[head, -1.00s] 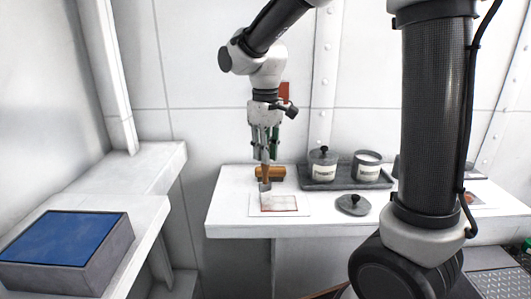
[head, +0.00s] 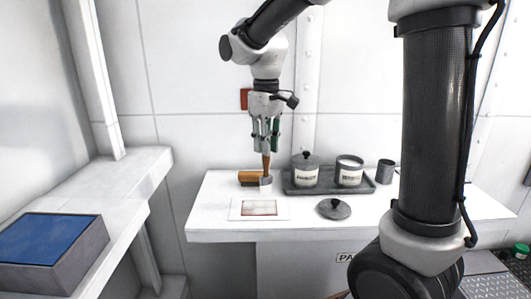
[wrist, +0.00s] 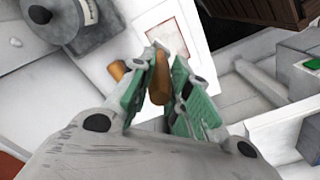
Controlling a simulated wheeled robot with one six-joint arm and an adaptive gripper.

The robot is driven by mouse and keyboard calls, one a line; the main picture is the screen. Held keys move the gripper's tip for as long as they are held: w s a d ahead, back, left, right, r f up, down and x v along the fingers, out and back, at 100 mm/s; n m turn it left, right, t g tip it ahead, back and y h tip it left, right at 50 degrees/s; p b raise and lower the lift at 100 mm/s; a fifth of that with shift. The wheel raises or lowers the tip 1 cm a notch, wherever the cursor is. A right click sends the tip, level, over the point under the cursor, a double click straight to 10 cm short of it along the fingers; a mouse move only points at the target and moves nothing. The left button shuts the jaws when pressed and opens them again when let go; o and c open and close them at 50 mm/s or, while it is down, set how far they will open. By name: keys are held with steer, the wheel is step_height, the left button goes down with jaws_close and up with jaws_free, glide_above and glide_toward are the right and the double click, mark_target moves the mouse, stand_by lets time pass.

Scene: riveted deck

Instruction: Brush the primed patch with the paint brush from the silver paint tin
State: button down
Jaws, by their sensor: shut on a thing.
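My gripper (head: 266,148) is shut on the paint brush, upright with its bristle end down. The brush (head: 266,168) has a brown wooden handle and a grey lower end, at the back right of the primed patch in the picture. I cannot tell whether it touches anything. The patch (head: 259,208) is a pale rectangle with a reddish-brown border on a white sheet. In the wrist view the brush handle (wrist: 159,82) sits between the green finger pads, with the patch (wrist: 172,38) beyond. An open tin (head: 349,172) and a lidded tin (head: 305,173) stand to the right; their labels are unreadable.
The tins stand on a dark tray (head: 325,190). A loose lid (head: 334,209) lies in front of it, and a dark cup (head: 385,171) stands right of it. An orange-brown cylinder (head: 248,178) lies behind the patch. A blue-topped box (head: 52,240) sits at left.

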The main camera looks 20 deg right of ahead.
steer(key=shift+r, duration=2.15)
steer(key=shift+a, duration=0.1)
